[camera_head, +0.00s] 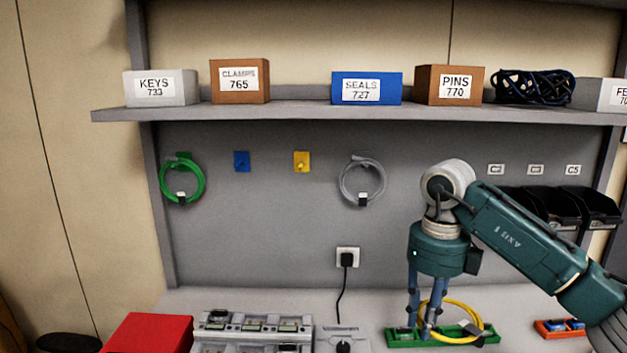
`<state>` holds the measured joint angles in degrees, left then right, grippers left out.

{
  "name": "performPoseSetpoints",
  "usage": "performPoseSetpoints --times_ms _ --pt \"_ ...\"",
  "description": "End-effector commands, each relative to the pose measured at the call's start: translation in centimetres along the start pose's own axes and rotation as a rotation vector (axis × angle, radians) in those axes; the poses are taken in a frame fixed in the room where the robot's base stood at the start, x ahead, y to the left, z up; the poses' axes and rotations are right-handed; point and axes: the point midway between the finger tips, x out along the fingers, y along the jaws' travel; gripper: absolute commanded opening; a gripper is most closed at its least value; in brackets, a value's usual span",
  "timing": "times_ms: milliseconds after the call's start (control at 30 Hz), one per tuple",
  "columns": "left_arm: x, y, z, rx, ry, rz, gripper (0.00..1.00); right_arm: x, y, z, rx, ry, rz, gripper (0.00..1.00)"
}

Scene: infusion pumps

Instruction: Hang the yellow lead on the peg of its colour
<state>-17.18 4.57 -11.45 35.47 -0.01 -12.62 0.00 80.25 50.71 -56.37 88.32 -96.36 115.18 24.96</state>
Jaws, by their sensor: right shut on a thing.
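The yellow lead (477,318) is a coiled loop at the green tray (491,335) on the bench, at the lower right. My right gripper (424,333) points down at the left side of the loop and is shut on the yellow lead. Its fingertips are low over the tray, and I cannot tell whether the lead still touches the tray. The yellow peg plate (302,163) is on the grey back panel, bare, between the blue peg plate (241,162) and a hung grey lead (343,187). My left gripper is out of view.
A green lead (163,190) hangs at the left of the panel. A shelf (300,111) with boxes runs above the pegs. A socket with a black plug (347,260) is below. A red box (150,335) and a grey device rack (252,328) stand on the bench. Black bins (590,207) are at right.

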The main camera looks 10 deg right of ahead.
Motion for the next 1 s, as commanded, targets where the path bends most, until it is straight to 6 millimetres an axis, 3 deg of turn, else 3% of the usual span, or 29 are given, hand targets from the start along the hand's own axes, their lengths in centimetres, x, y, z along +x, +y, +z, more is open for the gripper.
performPoseSetpoints --times_ms 267,433,567,767,1000 --pt "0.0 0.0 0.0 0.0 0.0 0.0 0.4 0.0 0.1 0.0 -0.014 -0.001 0.0 0.0" --pt "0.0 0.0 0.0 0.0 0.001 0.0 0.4 0.6 1.2 -0.3 -0.216 0.005 -0.002 0.0" --pt "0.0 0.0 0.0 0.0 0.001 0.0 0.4 1.6 3.2 -1.0 -0.564 0.013 -0.002 0.0" --pt "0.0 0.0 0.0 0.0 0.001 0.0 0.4 3.7 6.8 -3.0 -1.22 0.028 -0.002 0.0" --pt "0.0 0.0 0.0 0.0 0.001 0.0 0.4 6.5 11.2 -6.9 -2.032 0.046 0.0 0.0"
